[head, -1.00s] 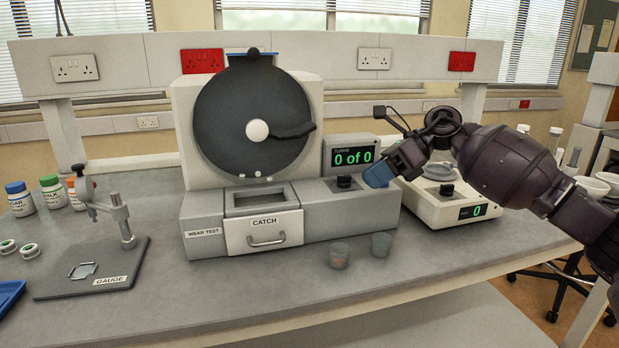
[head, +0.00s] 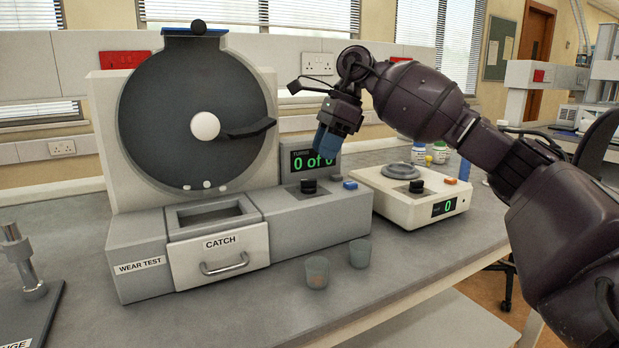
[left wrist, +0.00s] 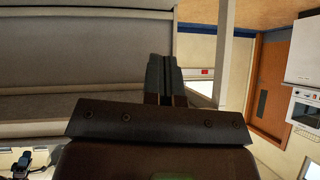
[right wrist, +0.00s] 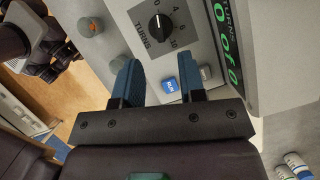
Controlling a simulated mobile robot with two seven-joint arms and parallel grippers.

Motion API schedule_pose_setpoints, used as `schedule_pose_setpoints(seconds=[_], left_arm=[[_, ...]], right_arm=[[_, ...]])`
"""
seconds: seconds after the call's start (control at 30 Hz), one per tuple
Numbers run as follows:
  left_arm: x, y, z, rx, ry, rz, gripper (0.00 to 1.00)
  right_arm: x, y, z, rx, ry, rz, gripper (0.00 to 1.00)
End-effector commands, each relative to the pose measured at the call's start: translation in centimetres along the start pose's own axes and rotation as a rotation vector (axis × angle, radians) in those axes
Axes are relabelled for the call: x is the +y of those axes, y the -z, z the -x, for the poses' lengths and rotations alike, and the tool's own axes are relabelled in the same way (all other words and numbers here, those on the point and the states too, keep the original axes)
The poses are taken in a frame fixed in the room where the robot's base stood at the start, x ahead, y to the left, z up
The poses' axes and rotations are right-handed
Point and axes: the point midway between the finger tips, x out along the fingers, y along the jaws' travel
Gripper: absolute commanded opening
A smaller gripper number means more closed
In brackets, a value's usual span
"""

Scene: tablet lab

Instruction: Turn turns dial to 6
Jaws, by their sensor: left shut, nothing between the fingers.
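The black turns dial (head: 309,186) sits on the grey wear test machine, below a green display (head: 315,162) reading "0 of 0". In the right wrist view, the dial (right wrist: 160,27) has a printed scale marked TURNS, and its white pointer line is at the 0 end. My right gripper (head: 325,140) is above and behind the dial, in front of the display, fingers pointing down. The right wrist view shows its blue fingers (right wrist: 160,62) apart, with nothing between them; the dial lies beyond their tips. My left gripper (left wrist: 162,75) is shut and empty, away from the machine.
A blue button (head: 350,184) is right of the dial. A white scale (head: 405,195) reading 0 stands to the right. The catch drawer (head: 220,255) is at the machine's front left.

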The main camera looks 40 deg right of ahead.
Motion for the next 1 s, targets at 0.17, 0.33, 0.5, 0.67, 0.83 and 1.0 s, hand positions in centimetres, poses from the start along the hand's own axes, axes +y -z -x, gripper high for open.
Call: schedule_pose_setpoints(seconds=[0.17, 0.33, 0.5, 0.67, 0.83, 1.0], left_arm=[[0.2, -0.2, -0.3, 0.001, -0.003, -0.014, 0.0], [0.2, -0.2, -0.4, 0.005, -0.004, -0.025, 0.0], [0.2, -0.2, -0.4, 0.007, -0.004, -0.029, 0.0], [0.2, 0.1, -0.4, 0.012, -0.003, -0.03, 0.0], [0.2, 0.3, -0.3, 0.017, -0.003, -0.03, 0.0], [0.2, 0.4, -0.4, 0.018, -0.003, -0.03, 0.0]], right_arm=[[-0.1, 0.2, -3.6, 0.004, -0.008, -0.001, 0.37], [0.0, 0.1, -5.5, 0.002, -0.005, -0.001, 0.37], [0.0, 0.0, -6.2, 0.0, -0.002, 0.0, 0.37], [0.0, 0.0, -6.3, -0.001, 0.0, 0.001, 0.37], [0.0, 0.0, -6.3, -0.001, 0.0, 0.001, 0.34], [0.0, 0.0, -6.3, -0.001, -0.001, 0.0, 0.08]])
